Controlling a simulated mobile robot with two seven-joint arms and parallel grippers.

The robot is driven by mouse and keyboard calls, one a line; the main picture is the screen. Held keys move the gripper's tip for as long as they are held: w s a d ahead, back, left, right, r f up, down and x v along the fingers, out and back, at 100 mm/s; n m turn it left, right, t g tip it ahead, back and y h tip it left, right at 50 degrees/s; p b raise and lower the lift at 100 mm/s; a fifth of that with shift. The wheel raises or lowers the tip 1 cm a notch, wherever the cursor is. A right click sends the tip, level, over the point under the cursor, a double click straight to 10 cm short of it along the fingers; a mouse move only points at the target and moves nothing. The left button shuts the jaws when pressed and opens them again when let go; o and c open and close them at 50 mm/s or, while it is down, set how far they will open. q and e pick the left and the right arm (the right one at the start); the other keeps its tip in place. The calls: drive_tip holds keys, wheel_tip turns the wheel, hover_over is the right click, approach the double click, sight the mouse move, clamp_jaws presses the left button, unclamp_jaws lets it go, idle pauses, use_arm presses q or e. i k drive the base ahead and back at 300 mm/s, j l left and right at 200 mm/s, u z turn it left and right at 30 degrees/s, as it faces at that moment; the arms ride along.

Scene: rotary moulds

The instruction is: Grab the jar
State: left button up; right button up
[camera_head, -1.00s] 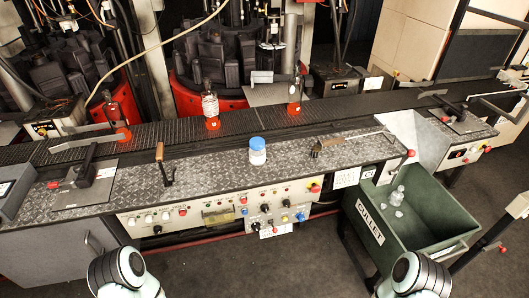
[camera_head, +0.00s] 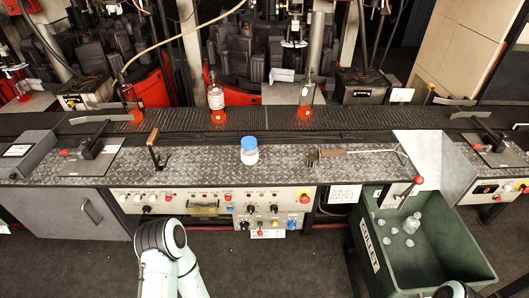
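The jar (camera_head: 249,156) is a small clear or whitish jar with a blue lid. It stands upright on the checkered metal bench top (camera_head: 215,172), near the middle of the head view. My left arm shows at the bottom, left of centre, below the bench front. Only a small part of my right arm shows at the bottom edge, right of centre. Neither gripper is in view, and nothing touches the jar.
A brush-like tool (camera_head: 345,153) lies right of the jar. A lever with a wooden handle (camera_head: 154,150) stands to its left. Bottles, one of them (camera_head: 216,97), stand on the conveyor (camera_head: 260,120) behind. A green cullet bin (camera_head: 450,245) holding clear glass pieces is at the lower right.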

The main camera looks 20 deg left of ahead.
sight(249, 157)
drive_tip(key=l+u, duration=0.15)
drive_tip(key=u, duration=0.2)
drive_tip(key=l+u, duration=0.2)
drive_tip(key=u, duration=0.15)
drive_tip(key=l+u, duration=0.2)
drive_tip(key=u, duration=0.15)
